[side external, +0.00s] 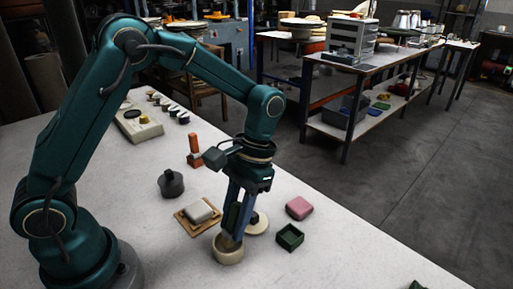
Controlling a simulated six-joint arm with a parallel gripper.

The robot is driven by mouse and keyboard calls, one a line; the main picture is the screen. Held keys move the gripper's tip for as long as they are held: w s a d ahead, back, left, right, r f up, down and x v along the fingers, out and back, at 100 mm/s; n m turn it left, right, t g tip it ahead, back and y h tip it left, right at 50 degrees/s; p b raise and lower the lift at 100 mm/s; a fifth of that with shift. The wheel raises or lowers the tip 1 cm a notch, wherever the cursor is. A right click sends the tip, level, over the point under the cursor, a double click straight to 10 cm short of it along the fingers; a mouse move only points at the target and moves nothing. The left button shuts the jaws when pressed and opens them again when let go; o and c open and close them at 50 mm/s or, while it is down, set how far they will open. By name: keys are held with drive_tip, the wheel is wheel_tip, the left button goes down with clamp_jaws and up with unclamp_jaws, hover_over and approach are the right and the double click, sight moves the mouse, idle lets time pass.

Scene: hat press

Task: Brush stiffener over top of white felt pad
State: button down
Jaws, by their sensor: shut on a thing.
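The white felt pad (199,210) lies on a small wooden board (184,223) left of my gripper. My gripper (235,228) points down over a cream round pot (229,255), right of and nearer than the pad. Its fingers are shut on a slim tan thing that looks like the brush (229,241). The lower end of the brush is at or inside the pot's mouth. The pot's wall and the fingers hide most of the brush, and the stiffener itself cannot be made out.
A pale round disc (258,223) is partly behind my gripper. A pink block (299,208) and a green open box (290,237) lie to the right. A dark pot (171,183) and an orange upright piece (194,151) stand behind the pad.

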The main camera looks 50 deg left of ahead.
sight(233, 209)
drive_tip(key=shift+f, duration=0.1)
drive_tip(key=shift+r, duration=3.55)
drive_tip(key=shift+a, duration=0.1)
drive_tip(key=w+a+r, duration=0.2)
drive_tip(key=a+r, duration=0.3)
drive_tip(key=a, duration=0.4)
drive_tip(key=shift+n, duration=0.4)
drive_tip(key=shift+s+a+f, duration=0.2)
drive_tip(key=shift+s+f, duration=0.3)
drive_tip(key=shift+f, duration=0.25)
drive_tip(key=shift+s+a+f, duration=0.2)
drive_tip(key=shift+s+f, duration=0.35)
drive_tip(key=shift+f, duration=0.15)
drive_tip(key=shift+s+a+f, duration=0.2)
drive_tip(key=shift+s+f, duration=0.3)
drive_tip(key=shift+f, duration=0.25)
